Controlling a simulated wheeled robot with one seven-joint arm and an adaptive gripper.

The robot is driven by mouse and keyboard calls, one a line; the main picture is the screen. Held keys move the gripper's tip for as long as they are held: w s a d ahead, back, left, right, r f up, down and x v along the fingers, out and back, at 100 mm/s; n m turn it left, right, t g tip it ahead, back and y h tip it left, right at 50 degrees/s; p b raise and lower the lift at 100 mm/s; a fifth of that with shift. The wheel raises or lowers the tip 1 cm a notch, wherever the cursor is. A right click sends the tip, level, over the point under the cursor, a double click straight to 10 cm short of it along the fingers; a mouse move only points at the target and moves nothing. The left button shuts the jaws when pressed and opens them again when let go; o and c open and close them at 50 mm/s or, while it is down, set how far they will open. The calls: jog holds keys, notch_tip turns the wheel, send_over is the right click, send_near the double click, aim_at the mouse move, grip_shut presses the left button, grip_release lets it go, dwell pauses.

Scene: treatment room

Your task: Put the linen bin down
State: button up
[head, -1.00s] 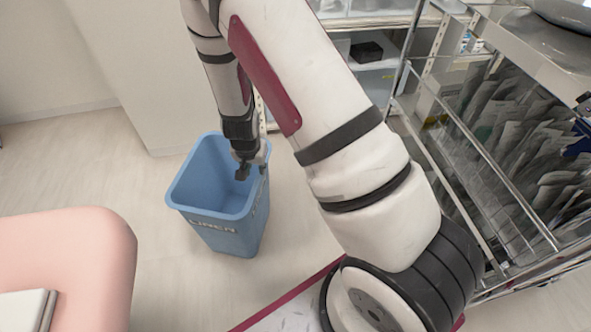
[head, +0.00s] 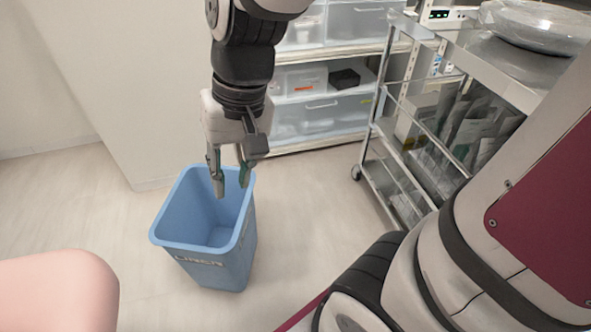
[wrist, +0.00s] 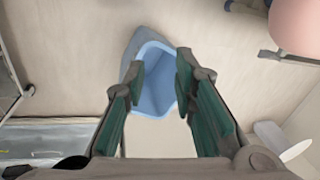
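The blue linen bin (head: 215,262) stands upright on the floor in the head view, with LINEN lettering on its near side. It looks empty inside as far as I can see. My gripper (head: 231,186) points down above the bin's right rim in the head view, its two fingers spread apart with nothing between them. In the wrist view the bin (wrist: 157,85) lies beyond the open fingertips of my gripper (wrist: 162,62), and the fingers look clear of it. The fingers hide part of the bin's rim there.
A pink padded couch (head: 60,290) is at the lower left. A metal wire cart (head: 400,190) with packets stands at the right. Shelves with clear drawers (head: 320,115) stand behind. The pale floor (head: 310,200) between bin and cart is clear.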

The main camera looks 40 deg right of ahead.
jog(key=s+d+r+n+h, duration=0.1)
jog(key=s+d+r, duration=0.1)
jog(key=s, duration=0.7)
jog(key=s+d+r+n+g+h, duration=0.1)
jog(key=s+d+r, duration=0.1)
jog(key=s, duration=0.6)
jog(key=shift+s+d+r, duration=0.2)
jog(key=shift+s+r, duration=0.1)
jog(key=shift+s, duration=0.05)
notch_tip(320, 180, up, 34)
jog(key=t+p, duration=0.4)
jog(key=p, duration=2.7)
jog(key=shift+d+f+n+p, duration=0.2)
jog(key=shift+n+p, duration=0.1)
jog(key=shift+p, duration=0.1)
